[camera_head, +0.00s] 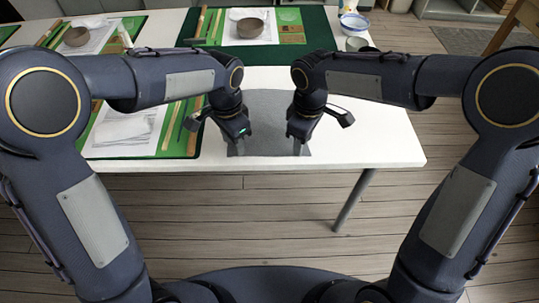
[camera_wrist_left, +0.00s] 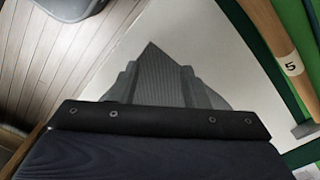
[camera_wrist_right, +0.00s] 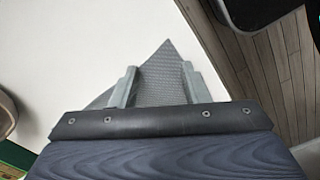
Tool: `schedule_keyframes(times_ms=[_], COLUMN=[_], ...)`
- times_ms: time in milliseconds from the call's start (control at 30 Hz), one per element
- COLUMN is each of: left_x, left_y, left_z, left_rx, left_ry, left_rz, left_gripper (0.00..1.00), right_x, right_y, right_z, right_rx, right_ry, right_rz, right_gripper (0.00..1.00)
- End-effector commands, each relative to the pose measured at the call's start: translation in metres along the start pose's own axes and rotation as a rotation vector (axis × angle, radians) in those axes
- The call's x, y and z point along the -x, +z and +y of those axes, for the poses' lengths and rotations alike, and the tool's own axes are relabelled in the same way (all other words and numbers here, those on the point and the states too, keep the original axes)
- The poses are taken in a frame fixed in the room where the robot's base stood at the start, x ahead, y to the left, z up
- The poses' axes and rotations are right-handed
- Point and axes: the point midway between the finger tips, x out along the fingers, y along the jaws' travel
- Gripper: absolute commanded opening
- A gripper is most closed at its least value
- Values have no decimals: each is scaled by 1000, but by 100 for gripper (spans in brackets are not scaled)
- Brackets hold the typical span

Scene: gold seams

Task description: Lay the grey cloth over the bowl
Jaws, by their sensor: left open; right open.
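The grey cloth (camera_head: 267,122) lies flat on the white table near its front edge. My left gripper (camera_head: 237,149) is open at the cloth's front left corner, and my right gripper (camera_head: 299,149) is open at its front right corner. In the left wrist view a cloth corner (camera_wrist_left: 152,68) shows between the spread fingers. The right wrist view also shows a cloth corner (camera_wrist_right: 158,75) between the fingers. Whether the fingertips touch the cloth I cannot tell. A brown bowl (camera_head: 250,29) stands on white paper at the back; another brown bowl (camera_head: 76,37) stands at the back left.
A green mat (camera_head: 192,140) with papers and sticks lies left of the cloth. A dark green mat (camera_head: 318,32) lies under the rear brown bowl's setting. The table right of the cloth is clear.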

Motion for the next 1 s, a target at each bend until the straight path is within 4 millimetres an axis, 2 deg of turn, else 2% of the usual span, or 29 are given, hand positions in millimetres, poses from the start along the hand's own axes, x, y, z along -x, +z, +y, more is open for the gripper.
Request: schedule_keyframes(times_ms=[333, 900, 1000], left_x=[-4, -3, -3], left_y=[0, 0, 0], left_z=[0, 0, 0], left_rx=[1, 1, 1], left_ry=[0, 1, 0], left_rz=[0, -1, -1], left_gripper=[41, 4, 0], right_x=[-4, -4, -4], right_y=[0, 1, 1], right_z=[0, 0, 0], right_rx=[-1, -1, -1], right_ry=[0, -1, -1], right_rz=[0, -2, -2], right_gripper=[41, 4, 0])
